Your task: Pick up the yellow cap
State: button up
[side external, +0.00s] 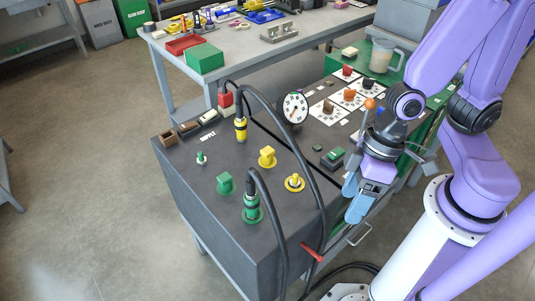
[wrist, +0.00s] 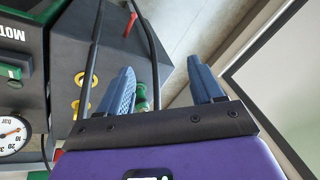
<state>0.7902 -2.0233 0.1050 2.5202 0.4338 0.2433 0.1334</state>
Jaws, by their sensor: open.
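A blocky yellow cap (side external: 267,157) sits on the dark cart top (side external: 215,215) in the side view. A round yellow fitting with a pale centre (side external: 294,182) is to its lower right. My gripper (side external: 353,198) is open and empty, past the cart's right edge and apart from the cap. In the wrist view its two blue fingers (wrist: 165,75) are spread, with nothing between their tips. Two yellow pieces (wrist: 87,80) show left of the fingers there, partly behind a hose; I cannot tell which is the cap.
A yellow connector (side external: 240,128) and a green connector (side external: 251,207) stand with black hoses arching over the cart. A green cap (side external: 225,184) is left of the yellow one. A gauge (side external: 294,108) and knobs are farther back. A red handle (side external: 311,252) is at the front edge.

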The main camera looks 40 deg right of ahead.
jog(key=w+f+m+t, duration=0.2)
jog(key=w+f+t, duration=0.1)
jog(key=w+d+f+m+t+h, duration=0.1)
jog(key=w+f+m+t, duration=0.2)
jog(key=w, duration=0.1)
jog(key=w+d+f+m+t+h, duration=0.1)
jog(key=w+f+m+t, duration=0.1)
jog(key=w+f+t, duration=0.1)
jog(key=shift+w+d+f+m, duration=0.25)
jog(key=shift+w+f+m, duration=0.05)
jog(key=shift+w+f, duration=0.1)
jog(key=w+d+r+t+h, duration=0.1)
jog(key=w+d+r+t, duration=0.1)
jog(key=w+d+t, duration=0.1)
send_near(270, 152)
jog(key=shift+w+f+t+h, duration=0.3)
jog(key=shift+w+f+t, duration=0.1)
jog(key=shift+w+f, duration=0.9)
jog(key=shift+r+x, duration=0.2)
jog(key=shift+x, duration=2.9)
jog(key=shift+w+a, duration=0.1)
jog(key=shift+a, duration=0.1)
jog(key=shift+c, duration=0.3)
